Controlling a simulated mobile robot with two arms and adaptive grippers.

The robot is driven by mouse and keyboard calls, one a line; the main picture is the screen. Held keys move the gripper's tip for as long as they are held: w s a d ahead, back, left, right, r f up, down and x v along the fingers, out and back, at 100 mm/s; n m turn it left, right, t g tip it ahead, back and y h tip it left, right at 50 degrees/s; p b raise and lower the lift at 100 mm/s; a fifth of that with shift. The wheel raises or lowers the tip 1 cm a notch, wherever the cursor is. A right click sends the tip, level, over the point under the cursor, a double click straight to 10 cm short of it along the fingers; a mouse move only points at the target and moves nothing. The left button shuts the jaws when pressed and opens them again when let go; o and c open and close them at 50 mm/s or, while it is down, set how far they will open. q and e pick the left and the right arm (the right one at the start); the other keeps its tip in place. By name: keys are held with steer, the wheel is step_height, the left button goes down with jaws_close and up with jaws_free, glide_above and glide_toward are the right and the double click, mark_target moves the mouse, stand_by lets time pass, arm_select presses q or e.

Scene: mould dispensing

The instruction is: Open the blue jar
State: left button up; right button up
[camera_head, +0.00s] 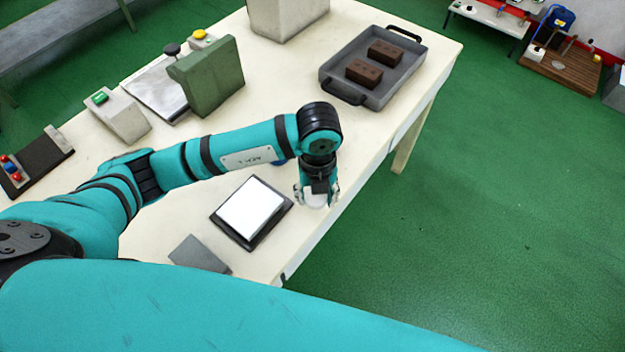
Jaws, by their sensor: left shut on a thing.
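My left gripper (317,190) points down at the table's right edge, its fingers shut around the top of a small whitish round jar (315,202). The jar appears to stand upright on the table; its top is hidden by the gripper, so I cannot tell whether it has a blue lid. A small blue thing (281,162) shows just behind my left forearm, mostly hidden by it. I cannot tell whether it is a jar or a lid. My right gripper is not in view.
On the cream table (355,170), a black-framed white pad (251,208) and a grey block (199,253) lie left of the jar. A grey tray (400,85) with two brown bricks (364,72) stands at the back right. A green upright block (212,78) stands behind my forearm.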

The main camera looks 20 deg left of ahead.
arm_select(q)
steer(key=w, duration=0.1)
steer(key=w+a, duration=0.2)
steer(key=w, duration=0.1)
steer(key=shift+f+p, duration=0.15)
steer(key=shift+p, duration=0.2)
steer(key=shift+w+f, duration=0.1)
steer(key=shift+f, duration=0.05)
step_height(320, 180, down, 3)
steer(key=shift+p, duration=0.65)
steer(key=shift+f, duration=0.2)
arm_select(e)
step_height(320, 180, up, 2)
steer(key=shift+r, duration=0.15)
arm_select(q)
steer(key=o, duration=1.3)
